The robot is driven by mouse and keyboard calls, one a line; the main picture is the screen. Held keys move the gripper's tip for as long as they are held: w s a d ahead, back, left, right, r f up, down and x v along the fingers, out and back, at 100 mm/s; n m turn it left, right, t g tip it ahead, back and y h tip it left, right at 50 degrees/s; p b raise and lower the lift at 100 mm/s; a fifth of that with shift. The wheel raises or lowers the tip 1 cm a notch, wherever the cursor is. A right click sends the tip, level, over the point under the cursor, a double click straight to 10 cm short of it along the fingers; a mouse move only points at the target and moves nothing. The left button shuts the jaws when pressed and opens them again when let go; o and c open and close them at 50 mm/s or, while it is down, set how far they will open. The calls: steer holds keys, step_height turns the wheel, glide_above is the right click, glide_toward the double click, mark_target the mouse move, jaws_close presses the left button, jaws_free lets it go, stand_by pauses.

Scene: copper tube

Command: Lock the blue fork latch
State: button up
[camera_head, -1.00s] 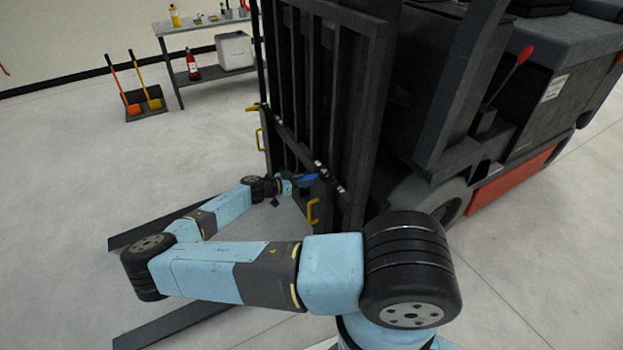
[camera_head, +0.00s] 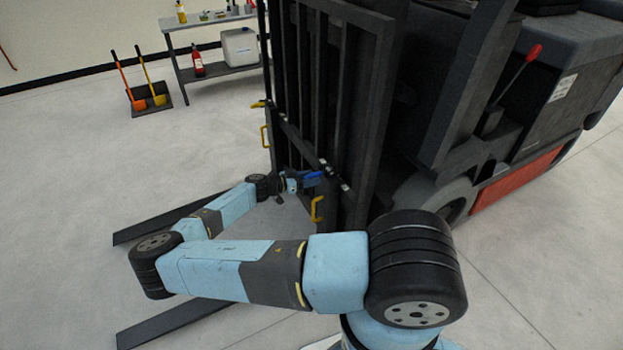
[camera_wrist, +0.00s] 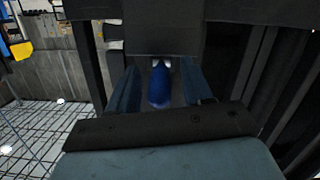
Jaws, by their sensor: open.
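The blue fork latch (camera_wrist: 160,84) shows in the wrist view as a rounded blue handle with a pale metal end. It lies between the two fingers of my open gripper (camera_wrist: 158,90), with a visible gap on each side. In the head view the blue latch (camera_head: 311,178) is small, at the foot of the forklift's dark carriage. My gripper (camera_head: 298,183) is right at it there, coming from the left. The fine contact between fingers and latch is too small to tell in the head view.
The forklift's upright bars (camera_head: 318,80) stand close behind the latch. Yellow handles (camera_head: 316,209) stick out near my gripper. Two dark forks (camera_head: 180,318) lie low over the floor on the left.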

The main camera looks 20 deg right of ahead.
steer(key=shift+a, duration=0.1)
steer(key=s+a+r, duration=0.1)
steer(key=a+r, duration=0.1)
steer(key=a, duration=1.1)
steer(key=shift+s+a+r, duration=0.15)
